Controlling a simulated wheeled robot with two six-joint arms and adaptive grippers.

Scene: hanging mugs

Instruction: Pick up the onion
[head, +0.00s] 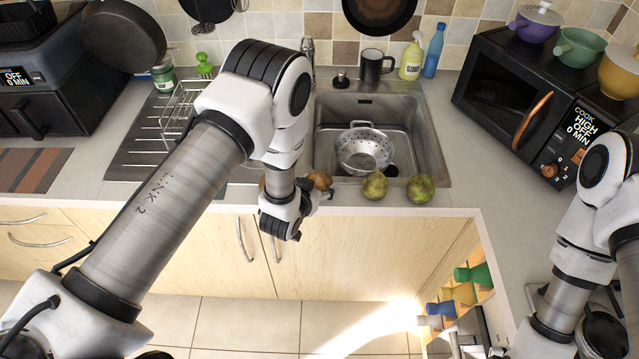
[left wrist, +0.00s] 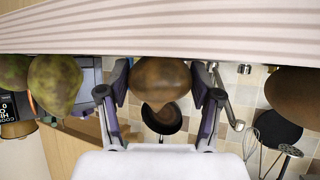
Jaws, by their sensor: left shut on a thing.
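The onion (head: 320,179) is round and brown and sits at the counter's front edge, in front of the sink, partly hidden by my left gripper (head: 322,196). In the left wrist view the onion (left wrist: 160,78) lies between the two fingers of my left gripper (left wrist: 164,92), which is shut on it. The onion appears to be at counter level; I cannot tell whether it is clear of the surface. My right arm shows at the right of the head view, but its fingers are not visible.
Two greenish-brown fruits or vegetables (head: 375,186) (head: 420,188) stand to the right along the counter edge. Another brown round thing (left wrist: 295,95) is on the other side. A metal colander (head: 365,150) stands in the sink (head: 425,140). A dish rack (head: 180,105) stands left.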

